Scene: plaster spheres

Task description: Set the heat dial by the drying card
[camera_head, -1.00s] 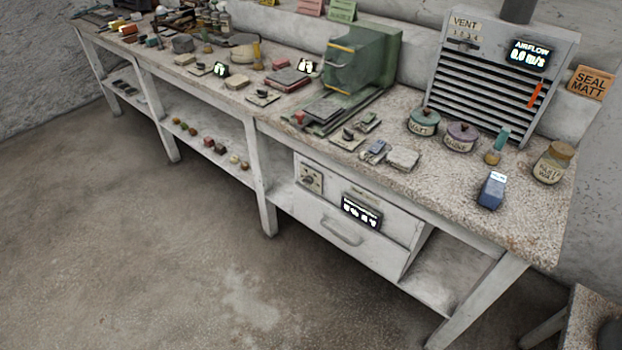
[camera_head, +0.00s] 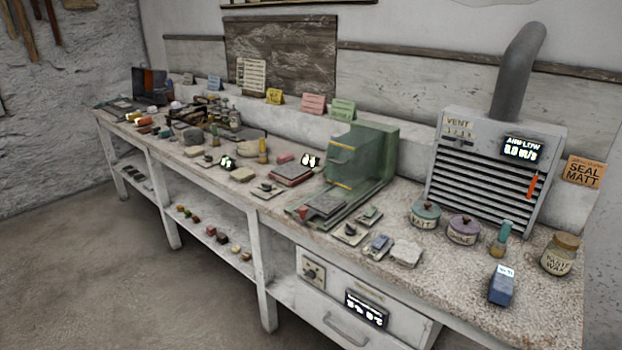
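The heat dial appears to be the round knob (camera_head: 313,271) on a pale panel at the left of the white drawer unit under the bench. A dark display (camera_head: 366,308) with white characters, too small to read, sits to its right. Several cards stand along the back: a yellow card (camera_head: 274,96), a pink card (camera_head: 313,104), a green card (camera_head: 343,110) and an orange card (camera_head: 584,171) reading SEAL MATT. A pale sheet with lines (camera_head: 251,76) is on the dark board. I cannot tell which is the drying card. Neither gripper shows.
The long speckled bench (camera_head: 540,316) carries many small items, a green machine (camera_head: 361,165), a vent unit (camera_head: 497,170) with an airflow display, lidded jars (camera_head: 426,215) and a blue device (camera_head: 502,286). The floor (camera_head: 150,290) in front of the bench is clear.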

